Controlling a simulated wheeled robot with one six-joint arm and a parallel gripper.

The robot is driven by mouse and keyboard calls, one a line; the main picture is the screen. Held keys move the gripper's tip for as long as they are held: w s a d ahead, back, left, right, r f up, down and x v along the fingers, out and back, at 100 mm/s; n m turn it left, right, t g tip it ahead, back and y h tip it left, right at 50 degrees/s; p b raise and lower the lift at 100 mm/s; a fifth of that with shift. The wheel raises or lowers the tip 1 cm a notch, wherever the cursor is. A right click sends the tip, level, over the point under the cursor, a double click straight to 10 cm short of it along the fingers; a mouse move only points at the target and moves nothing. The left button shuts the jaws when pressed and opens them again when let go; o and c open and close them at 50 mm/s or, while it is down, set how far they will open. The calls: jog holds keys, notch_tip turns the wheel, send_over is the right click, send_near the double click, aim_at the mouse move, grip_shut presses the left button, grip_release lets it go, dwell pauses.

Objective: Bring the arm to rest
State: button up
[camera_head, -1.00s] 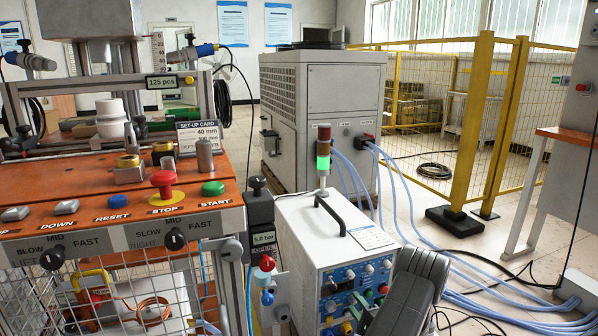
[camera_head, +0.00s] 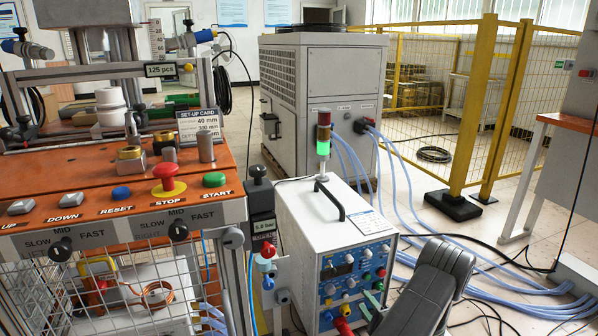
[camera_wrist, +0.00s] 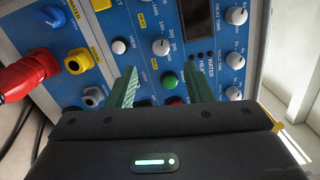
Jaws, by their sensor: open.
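My gripper (camera_wrist: 160,88) is open and empty. Its two green fingers point at the blue control panel (camera_wrist: 130,20) of the white heater unit. In the head view my dark arm (camera_head: 428,290) comes up from the lower right, in front of the heater unit (camera_head: 305,215).
A red plug (camera_wrist: 28,75) juts from the panel's left. An orange-topped bench (camera_head: 90,185) with push buttons and a wire cage stands left. Blue hoses (camera_head: 500,282) cross the floor at right. A yellow fence (camera_head: 465,110) and a grey cabinet (camera_head: 325,90) stand behind.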

aim_at(352, 287)
jog(key=b+x, duration=0.2)
jog(key=x, duration=0.6)
jog(key=shift+w+a, duration=0.15)
jog(key=shift+w, duration=0.1)
jog(key=shift+s+r+m, duration=0.1)
jog(key=shift+s+m, duration=0.1)
jog(key=shift+m, duration=0.8)
jog(key=m, duration=0.8)
jog(key=shift+m, duration=0.4)
jog(key=m+h, duration=0.1)
jog(key=m, duration=0.4)
jog(key=shift+t, duration=0.3)
jog(key=m, duration=0.5)
jog(key=shift+m, duration=0.4)
jog(key=shift+s+a, duration=0.1)
